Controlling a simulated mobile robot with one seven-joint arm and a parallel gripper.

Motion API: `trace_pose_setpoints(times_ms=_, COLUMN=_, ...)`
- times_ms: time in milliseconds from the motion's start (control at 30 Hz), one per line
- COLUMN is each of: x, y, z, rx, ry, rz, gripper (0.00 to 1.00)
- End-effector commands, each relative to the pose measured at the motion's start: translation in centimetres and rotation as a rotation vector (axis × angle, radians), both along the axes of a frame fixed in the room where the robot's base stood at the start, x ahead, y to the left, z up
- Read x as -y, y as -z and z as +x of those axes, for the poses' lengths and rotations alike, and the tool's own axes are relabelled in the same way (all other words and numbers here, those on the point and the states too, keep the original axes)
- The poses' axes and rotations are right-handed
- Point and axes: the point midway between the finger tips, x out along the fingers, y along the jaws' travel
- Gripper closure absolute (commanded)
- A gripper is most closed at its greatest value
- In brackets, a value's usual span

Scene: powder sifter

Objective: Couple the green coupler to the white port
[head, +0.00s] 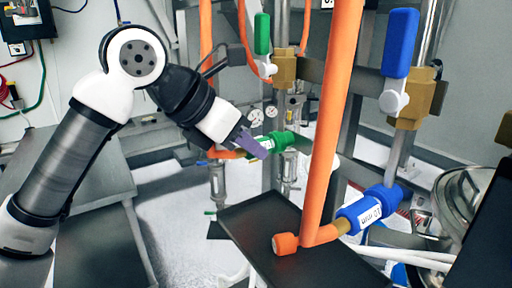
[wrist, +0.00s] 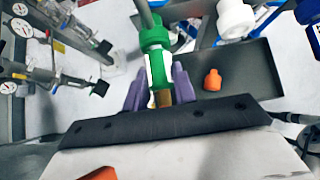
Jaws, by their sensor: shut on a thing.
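The green coupler (head: 274,143) has a white label and a brass end. In the wrist view the coupler (wrist: 158,70) lies between my gripper's purple fingers, its brass end towards me. Its far end meets a wider green collar (wrist: 154,38) on a grey pipe; I cannot tell whether they are locked together. My gripper (head: 254,147) is shut on the coupler, and in the wrist view the gripper (wrist: 158,95) is around its near part. A white fitting (wrist: 236,16), likely the white port, is to the upper right, apart from the coupler. In the head view it is mostly hidden behind the orange pipe.
A thick orange pipe (head: 333,110) stands right of my gripper. A blue coupler (head: 361,212) sits at its foot, above a dark tray (head: 240,222). Green (head: 262,34) and blue (head: 400,43) valve handles stand behind. Gauges (wrist: 20,28) are on the left.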

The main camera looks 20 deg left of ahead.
Motion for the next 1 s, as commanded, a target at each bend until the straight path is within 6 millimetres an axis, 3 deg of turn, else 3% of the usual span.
trace_pose_setpoints(times_ms=33, x=-0.01, y=0.00, z=-0.01, rx=0.000, ry=0.000, rz=0.000, gripper=1.00)
trace_pose_setpoints(times_ms=67, x=-0.01, y=-0.01, z=-0.01, rx=0.000, ry=0.000, rz=0.000, gripper=0.76)
trace_pose_setpoints(times_ms=267, x=-0.01, y=-0.01, z=-0.01, rx=0.000, ry=0.000, rz=0.000, gripper=1.00)
trace_pose_setpoints(times_ms=1000, x=-0.79, y=0.03, z=-0.97, rx=0.000, ry=-0.001, rz=0.000, gripper=1.00)
